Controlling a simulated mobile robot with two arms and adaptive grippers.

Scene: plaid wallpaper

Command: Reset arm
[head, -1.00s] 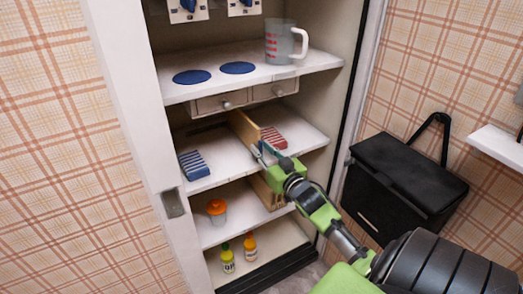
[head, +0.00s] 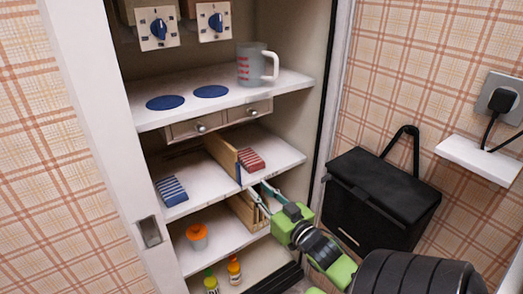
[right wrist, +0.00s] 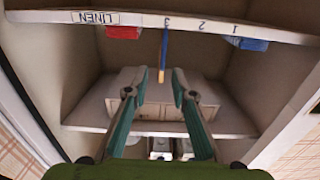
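My right gripper (head: 262,193) is open and empty in front of the open cabinet, by the front edge of its middle shelf (head: 205,195). In the right wrist view its two fingers (right wrist: 153,93) stand apart with nothing between them, facing the shelves. The wooden divider (head: 222,155) on the middle shelf is beyond the fingers, with a red striped stack (head: 251,160) to its right and a blue striped stack (head: 171,191) to its left. My left gripper is in no view.
A measuring jug (head: 251,65) stands on the upper shelf above two small drawers (head: 200,126). An orange-topped cup (head: 198,237) and bottles (head: 234,270) are lower down. A black box (head: 380,200) and white wall shelf (head: 482,160) are at right.

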